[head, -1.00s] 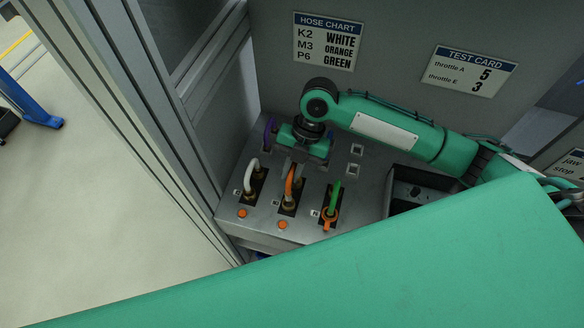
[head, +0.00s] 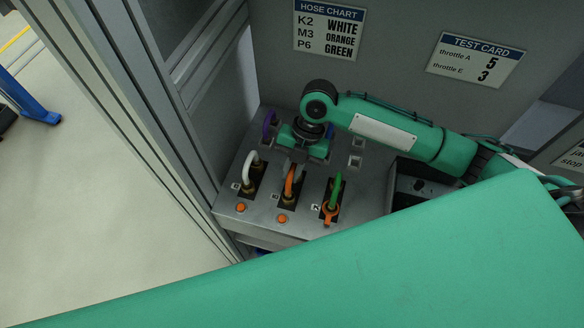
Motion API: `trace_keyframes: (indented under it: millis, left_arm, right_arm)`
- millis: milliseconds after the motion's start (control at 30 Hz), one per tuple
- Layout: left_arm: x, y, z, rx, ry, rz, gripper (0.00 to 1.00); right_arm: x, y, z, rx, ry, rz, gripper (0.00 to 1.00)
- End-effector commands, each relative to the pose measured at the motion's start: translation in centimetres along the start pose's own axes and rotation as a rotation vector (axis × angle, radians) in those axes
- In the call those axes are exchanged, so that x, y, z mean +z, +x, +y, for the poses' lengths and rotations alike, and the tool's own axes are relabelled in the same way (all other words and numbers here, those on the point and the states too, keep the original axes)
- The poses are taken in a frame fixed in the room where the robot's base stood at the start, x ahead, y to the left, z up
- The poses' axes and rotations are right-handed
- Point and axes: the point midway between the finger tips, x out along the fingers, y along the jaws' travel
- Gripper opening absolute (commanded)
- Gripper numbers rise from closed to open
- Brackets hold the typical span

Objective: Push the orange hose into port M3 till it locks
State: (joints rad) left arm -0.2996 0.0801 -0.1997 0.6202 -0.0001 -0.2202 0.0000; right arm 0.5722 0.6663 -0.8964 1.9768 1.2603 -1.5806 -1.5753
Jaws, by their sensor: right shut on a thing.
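The orange hose (head: 290,181) stands upright at the middle port (head: 288,200) on the grey sloped panel. Its lower end meets the brass fitting there; I cannot tell whether it is locked. My right gripper (head: 293,170) points down and is shut on the upper part of the orange hose. The small port labels are too small to read. The hose chart (head: 327,33) on the back wall pairs M3 with orange. My left gripper is not in view.
Orange buttons (head: 240,207) sit along the front edge. A dark open bin (head: 412,186) lies right. A test card (head: 476,59) hangs behind.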

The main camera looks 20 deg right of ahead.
Motion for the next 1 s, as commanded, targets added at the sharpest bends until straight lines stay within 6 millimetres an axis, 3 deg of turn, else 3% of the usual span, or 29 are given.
trace_keyframes:
  millis: [1000]
  left_arm:
    - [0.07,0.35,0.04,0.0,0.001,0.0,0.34]
  right_arm:
    - [0.29,0.75,-0.18,-0.001,0.001,0.001,0.0]
